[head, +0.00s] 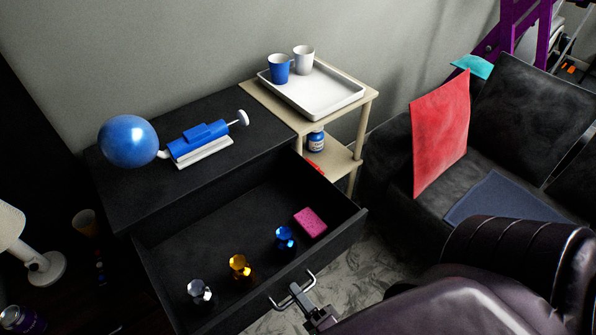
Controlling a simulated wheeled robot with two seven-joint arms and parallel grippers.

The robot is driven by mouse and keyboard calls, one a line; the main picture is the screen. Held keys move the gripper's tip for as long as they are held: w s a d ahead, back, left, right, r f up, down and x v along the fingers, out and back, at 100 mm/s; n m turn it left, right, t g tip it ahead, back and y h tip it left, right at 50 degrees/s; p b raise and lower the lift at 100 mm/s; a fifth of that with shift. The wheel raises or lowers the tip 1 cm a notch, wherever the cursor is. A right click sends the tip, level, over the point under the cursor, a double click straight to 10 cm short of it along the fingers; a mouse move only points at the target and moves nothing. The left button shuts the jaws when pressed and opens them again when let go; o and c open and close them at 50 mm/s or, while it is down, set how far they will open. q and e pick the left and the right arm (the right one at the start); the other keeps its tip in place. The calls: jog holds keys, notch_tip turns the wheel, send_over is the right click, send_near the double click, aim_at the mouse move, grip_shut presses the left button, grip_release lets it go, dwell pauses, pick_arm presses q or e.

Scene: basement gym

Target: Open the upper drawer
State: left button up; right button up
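The upper drawer (215,225) of the black cabinet (240,115) is pulled well out, and its inside shows. Its silver handle (312,281) is on the outer face of the drawer front (345,235). My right gripper (294,289) comes from the lower right and is at the middle of the handle, with its fingers closed around the bar. My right arm hides the floor at the lower right. My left gripper is out of view.
In the drawer lie a pink sponge (310,222) and blue (285,240), amber (240,267) and clear (199,292) faceted objects. A blue ball (128,141) and pump (200,142) are on top. A side table (365,100) and a sofa (530,105) stand right.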

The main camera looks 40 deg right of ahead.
jog(key=shift+s, duration=0.1)
jog(key=s+f+b, duration=0.1)
jog(key=s+b, duration=0.1)
jog(key=s, duration=0.5)
jog(key=shift+s+d+f, duration=0.15)
jog(key=shift+s+f, duration=0.1)
dwell(0.4)
